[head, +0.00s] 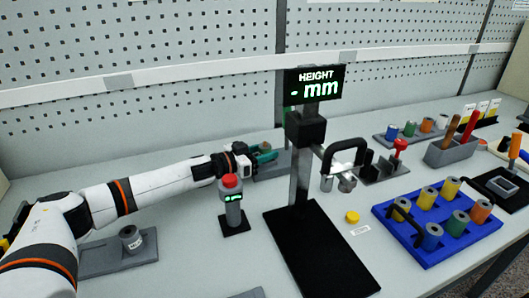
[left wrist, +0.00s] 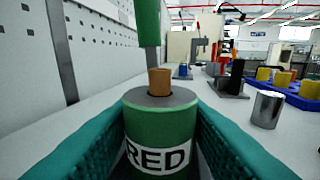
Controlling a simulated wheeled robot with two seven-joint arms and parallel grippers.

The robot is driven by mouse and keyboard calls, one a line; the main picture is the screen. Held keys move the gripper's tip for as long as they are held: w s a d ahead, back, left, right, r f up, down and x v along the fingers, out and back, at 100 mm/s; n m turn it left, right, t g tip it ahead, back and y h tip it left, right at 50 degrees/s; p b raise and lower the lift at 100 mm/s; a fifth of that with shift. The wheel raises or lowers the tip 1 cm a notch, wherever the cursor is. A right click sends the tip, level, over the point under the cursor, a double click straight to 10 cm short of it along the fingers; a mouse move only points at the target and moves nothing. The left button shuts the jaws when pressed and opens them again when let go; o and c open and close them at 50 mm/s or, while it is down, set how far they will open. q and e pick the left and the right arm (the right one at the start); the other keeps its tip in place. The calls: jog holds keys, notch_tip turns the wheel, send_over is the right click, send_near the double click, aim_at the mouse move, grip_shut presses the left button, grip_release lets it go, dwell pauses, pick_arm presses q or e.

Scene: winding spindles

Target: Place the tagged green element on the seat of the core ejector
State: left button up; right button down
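In the left wrist view a green element (left wrist: 160,125), with a white tag reading RED and a brown core standing out of its top, is upright between my left gripper's teal fingers (left wrist: 158,150). Both fingers press against its sides. In the head view my left gripper (head: 263,154) is over a grey base (head: 272,172) behind the height post; the element is mostly hidden there. A green rod (left wrist: 148,22) hangs above the element, probably part of the core ejector. The seat is hidden, so I cannot tell whether the element touches it. My right gripper is not in view.
A red-button post (head: 233,208) stands in front of my left gripper. The height display post (head: 299,170) is to its right. A blue tray (head: 440,258) with several spindles is at right. A grey plate (head: 100,260) with a grey cylinder (head: 131,238) lies at left.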

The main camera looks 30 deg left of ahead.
pick_arm(q)
jog(key=shift+o, duration=1.3)
jog(key=b+v, duration=0.1)
jog(key=v, duration=0.5)
jog(key=shift+s+a, duration=0.2)
jog(key=shift+s, duration=0.1)
jog(key=shift+s+a+r, duration=0.1)
jog(key=shift+s+a, duration=0.05)
jog(key=shift+s, duration=0.2)
